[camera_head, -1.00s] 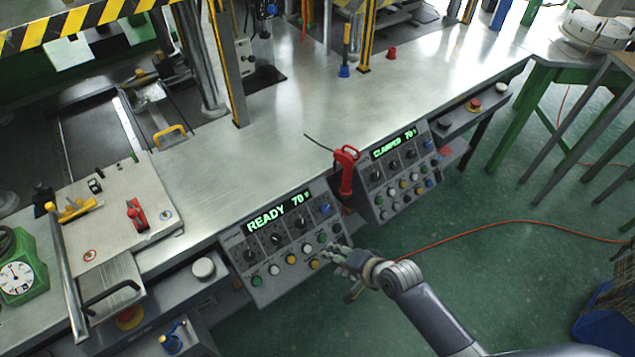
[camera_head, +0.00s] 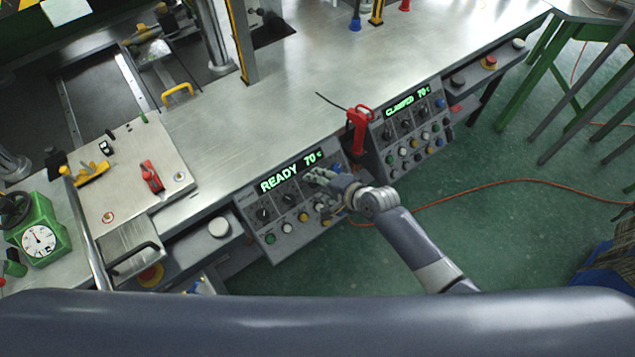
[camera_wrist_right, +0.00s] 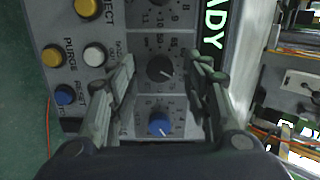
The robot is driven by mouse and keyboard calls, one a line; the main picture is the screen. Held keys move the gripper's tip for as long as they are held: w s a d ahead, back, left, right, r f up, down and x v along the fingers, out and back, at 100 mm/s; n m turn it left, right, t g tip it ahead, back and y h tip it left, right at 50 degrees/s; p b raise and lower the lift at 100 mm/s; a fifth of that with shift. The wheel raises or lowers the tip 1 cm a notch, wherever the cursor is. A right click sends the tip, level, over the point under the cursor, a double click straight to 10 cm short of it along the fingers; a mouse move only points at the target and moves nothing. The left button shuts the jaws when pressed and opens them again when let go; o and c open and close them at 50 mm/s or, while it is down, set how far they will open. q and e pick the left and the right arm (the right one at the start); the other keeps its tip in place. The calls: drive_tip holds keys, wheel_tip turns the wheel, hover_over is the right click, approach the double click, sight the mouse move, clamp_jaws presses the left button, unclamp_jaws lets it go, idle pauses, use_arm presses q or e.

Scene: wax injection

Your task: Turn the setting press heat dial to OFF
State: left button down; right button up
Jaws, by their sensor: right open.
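The near control panel (camera_head: 250,203) shows a green READY 70° display (camera_head: 290,172), with black dials below it. My right gripper (camera_head: 322,180) is over this panel's right part and hides some of its controls. In the right wrist view the open right gripper (camera_wrist_right: 166,68) has a black dial (camera_wrist_right: 160,69) between its fingertips; contact cannot be told. A blue dial (camera_wrist_right: 160,123) sits closer to the palm. Both dials have a pale pointer mark. No OFF mark is readable, and I cannot tell which dial is the heat dial. My left gripper is not in view.
A red-handled tool (camera_head: 357,131) stands between this panel and a second panel showing CLAMPED 70° (camera_head: 407,104). Yellow (camera_wrist_right: 53,56), white (camera_wrist_right: 95,54) and blue (camera_wrist_right: 64,95) buttons lie left of the fingers. An orange cable (camera_head: 480,187) runs across the green floor.

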drive_tip(key=shift+w+a+f, duration=0.2)
drive_tip(key=shift+w+f, duration=0.05)
drive_tip(key=shift+f, duration=0.05)
drive_tip(key=shift+w+a+f, duration=0.15)
drive_tip(key=shift+f, duration=0.05)
drive_tip(key=c, duration=1.1)
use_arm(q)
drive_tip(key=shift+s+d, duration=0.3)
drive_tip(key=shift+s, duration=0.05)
use_arm(e)
drive_tip(key=shift+o, duration=0.2)
